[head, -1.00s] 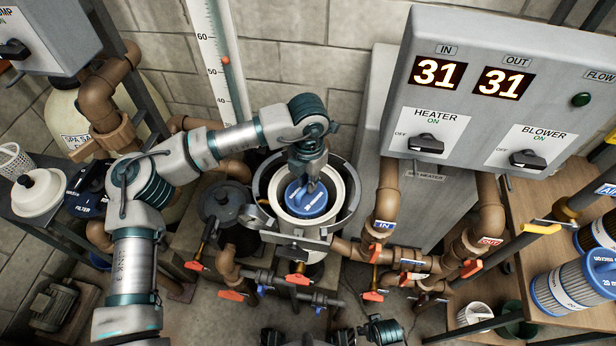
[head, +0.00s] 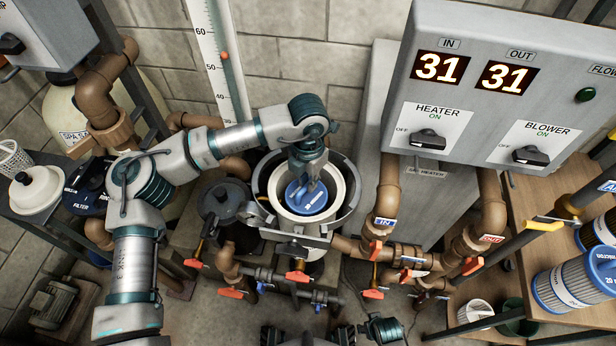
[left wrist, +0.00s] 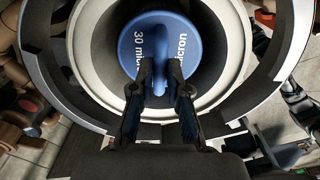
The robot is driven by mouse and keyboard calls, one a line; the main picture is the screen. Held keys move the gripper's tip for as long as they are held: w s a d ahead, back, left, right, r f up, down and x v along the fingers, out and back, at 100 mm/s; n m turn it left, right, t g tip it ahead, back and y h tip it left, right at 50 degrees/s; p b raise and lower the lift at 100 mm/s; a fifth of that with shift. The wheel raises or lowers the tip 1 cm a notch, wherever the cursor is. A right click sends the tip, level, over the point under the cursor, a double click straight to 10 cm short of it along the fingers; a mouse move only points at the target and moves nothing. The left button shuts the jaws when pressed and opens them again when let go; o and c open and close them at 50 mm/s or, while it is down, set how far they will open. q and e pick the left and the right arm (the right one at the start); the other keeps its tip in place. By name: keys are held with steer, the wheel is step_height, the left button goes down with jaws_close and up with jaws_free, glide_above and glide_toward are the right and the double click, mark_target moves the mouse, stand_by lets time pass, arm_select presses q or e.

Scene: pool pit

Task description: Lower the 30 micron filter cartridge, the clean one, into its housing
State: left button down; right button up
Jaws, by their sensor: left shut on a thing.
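The 30 micron cartridge (head: 307,197) shows its blue end cap inside the open white-lined housing (head: 337,190). My left gripper (head: 308,184) is above it, shut on the cap's raised handle. In the left wrist view the two dark fingers (left wrist: 160,85) close on the blue handle, and "30 micron" reads on the cap (left wrist: 136,62). The cap sits below the housing's pale rim (left wrist: 92,100), with a dark gap around it. The cartridge's body below the cap is hidden. At the bottom of the head view, part of my right arm shows; its fingertips cannot be made out.
A dark lidded canister (head: 224,205) stands left of the housing. Brown pipes and red-handled valves (head: 298,272) lie in front. The heater and blower panel (head: 490,100) hangs at right, above a wooden shelf holding blue-capped cartridges (head: 570,285).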

arm_select(q)
steer(key=shift+f+b, duration=0.4)
steer(key=shift+f, duration=0.35)
stand_by(0.4)
steer(key=c, duration=1.1)
jaws_free()
steer(key=shift+o, duration=0.3)
